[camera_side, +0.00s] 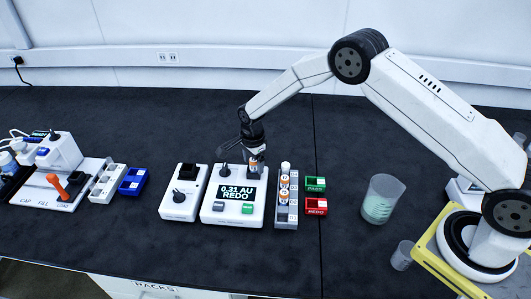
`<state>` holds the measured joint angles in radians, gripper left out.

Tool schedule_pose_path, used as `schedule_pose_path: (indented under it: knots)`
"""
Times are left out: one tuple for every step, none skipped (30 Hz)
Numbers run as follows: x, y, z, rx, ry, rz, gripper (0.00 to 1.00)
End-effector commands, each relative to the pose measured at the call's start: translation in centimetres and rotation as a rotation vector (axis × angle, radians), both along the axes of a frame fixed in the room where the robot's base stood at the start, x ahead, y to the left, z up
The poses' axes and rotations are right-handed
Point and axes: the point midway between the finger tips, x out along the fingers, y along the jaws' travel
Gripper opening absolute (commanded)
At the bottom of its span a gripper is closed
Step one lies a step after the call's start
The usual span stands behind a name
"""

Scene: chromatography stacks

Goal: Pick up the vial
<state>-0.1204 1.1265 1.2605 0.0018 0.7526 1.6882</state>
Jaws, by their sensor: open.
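A vial with an orange label (253,170) stands at the back of the white reader (209,213), whose screen reads "0.31 AU REDO". My gripper (254,157) points down right at the top of this vial. Its jaws are open and look to be around the vial's upper end, but they are small and dark, so I cannot tell whether they touch it. The vial's top is hidden by the gripper. Other vials (284,184) with orange labels stand in a narrow grey rack (280,224) just right of the reader.
A green PASS tray (316,184) and a red REDO tray (316,206) lie right of the rack. A beaker (381,198) and a small cup (402,256) stand further right. A white device with a knob (178,212) is left of the reader. The dark bench behind is clear.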

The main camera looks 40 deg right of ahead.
Motion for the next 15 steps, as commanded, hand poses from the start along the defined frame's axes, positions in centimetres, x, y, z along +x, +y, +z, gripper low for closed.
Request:
schedule_pose_path:
  knots:
    - [0.0,0.0,0.02,0.0,0.0,0.0,0.81]
    - [0.0,0.0,0.02,0.0,0.0,0.0,0.81]
    - [0.0,0.0,0.03,0.0,0.0,0.0,0.81]
    - [0.0,0.0,0.03,0.0,0.0,0.0,0.81]
    - [-0.01,0.0,0.03,0.0,0.0,0.0,0.81]
    - [-0.01,0.0,0.03,0.0,0.0,0.0,0.81]
    - [-0.01,0.0,0.04,0.0,0.0,0.0,0.81]
    - [-0.01,0.0,0.04,0.0,0.0,0.0,0.81]
    - [-0.01,0.0,0.04,0.0,0.0,0.0,0.72]
    - [-0.01,0.0,0.04,0.0,0.0,0.0,0.62]
    - [-0.01,0.0,0.04,0.0,0.0,0.0,0.53]
    - [-0.01,0.0,0.04,0.0,0.0,0.0,0.4]
    - [-0.01,0.0,0.04,0.0,0.0,0.0,0.3]
    - [-0.01,0.0,0.05,0.0,0.0,0.0,0.21]
    - [-0.01,0.0,0.05,0.0,0.0,0.0,0.08]
